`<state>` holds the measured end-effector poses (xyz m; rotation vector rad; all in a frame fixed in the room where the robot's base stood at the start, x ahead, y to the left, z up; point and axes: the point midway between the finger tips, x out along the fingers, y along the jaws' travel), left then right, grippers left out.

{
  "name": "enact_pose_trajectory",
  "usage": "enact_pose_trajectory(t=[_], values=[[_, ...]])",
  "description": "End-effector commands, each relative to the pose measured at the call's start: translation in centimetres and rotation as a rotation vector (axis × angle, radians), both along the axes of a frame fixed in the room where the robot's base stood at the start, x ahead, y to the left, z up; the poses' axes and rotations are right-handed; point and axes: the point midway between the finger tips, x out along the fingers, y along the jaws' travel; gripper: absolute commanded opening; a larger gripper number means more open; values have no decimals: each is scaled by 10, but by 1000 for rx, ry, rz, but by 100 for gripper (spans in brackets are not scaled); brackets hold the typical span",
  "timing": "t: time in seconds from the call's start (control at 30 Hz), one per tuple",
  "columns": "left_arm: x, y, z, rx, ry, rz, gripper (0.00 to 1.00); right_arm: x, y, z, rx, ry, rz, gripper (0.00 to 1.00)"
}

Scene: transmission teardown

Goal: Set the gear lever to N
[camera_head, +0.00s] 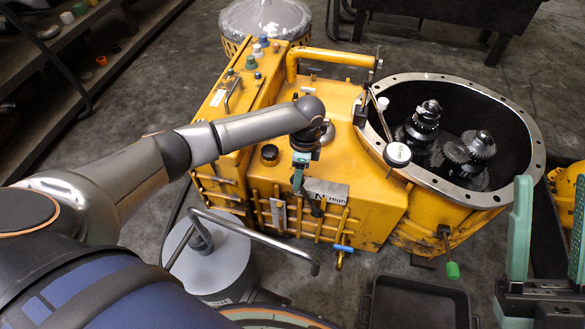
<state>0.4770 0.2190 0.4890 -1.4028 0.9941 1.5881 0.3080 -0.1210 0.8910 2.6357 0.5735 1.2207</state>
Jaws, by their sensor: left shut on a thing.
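The yellow transmission housing (345,130) stands on the floor in the middle of the view. A pale label plate (327,192) on its front face shows "N" and "High". The gear lever (318,209) has a dark end in front of this plate; the rest of it is largely hidden. My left gripper (299,176) points down at the left edge of the plate. It is shut on the lever, though its fingers hide the grip. My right gripper (548,240) is at the lower right, with its two green fingers wide apart and nothing between them.
The open round bell (480,195) at right holds dark gears. A bent grey pipe (255,237) rises over a grey drum (215,262) at lower left. A black tray (415,305) lies on the floor in front. A shelf (70,45) stands at upper left.

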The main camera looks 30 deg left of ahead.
Motion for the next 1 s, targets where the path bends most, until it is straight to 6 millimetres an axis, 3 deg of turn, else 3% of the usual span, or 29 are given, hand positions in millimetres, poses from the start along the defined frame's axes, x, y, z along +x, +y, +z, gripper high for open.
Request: enact_pose_trajectory(t=[0.03,0.2,0.63,1.0], values=[[1,-9,9,22,7,-3,0,-1,-1,17,1,-11,-6,50],[6,-27,8,115,29,-3,0,-1,-5,26,-7,-26,-29,50],[17,-67,6,323,79,-4,0,1,-5,-1,10,-2,-16,50],[18,-71,9,354,88,-4,0,0,-1,-5,10,12,6,50]])
